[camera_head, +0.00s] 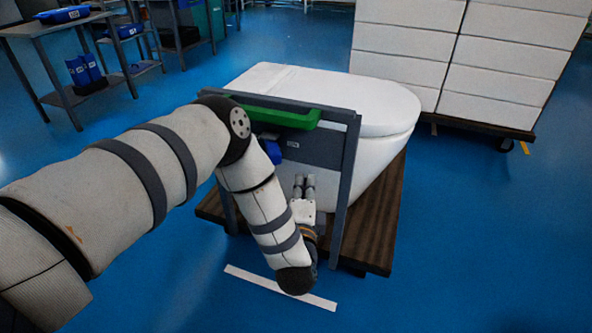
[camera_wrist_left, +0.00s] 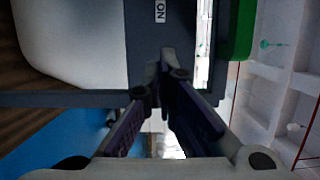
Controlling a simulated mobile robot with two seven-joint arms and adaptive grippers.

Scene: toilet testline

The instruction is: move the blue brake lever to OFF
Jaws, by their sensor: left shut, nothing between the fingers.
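In the left wrist view this label (camera_wrist_left: 160,11) seems to read ON, turned sideways. My left gripper (camera_head: 304,182) is shut and empty in front of the panel, below and right of the lever. Its fingertips (camera_wrist_left: 166,60) meet near the panel in the left wrist view. I cannot make out the lever there, or whether the fingers touch anything. My right gripper is not in view.
A white toilet (camera_head: 385,110) rests on the wooden cart base (camera_head: 375,225), behind grey frame posts (camera_head: 346,190). White stacked boxes (camera_head: 505,60) stand at the back right. Grey tables (camera_head: 50,30) with blue items are at the back left. The blue floor right of the cart is clear.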

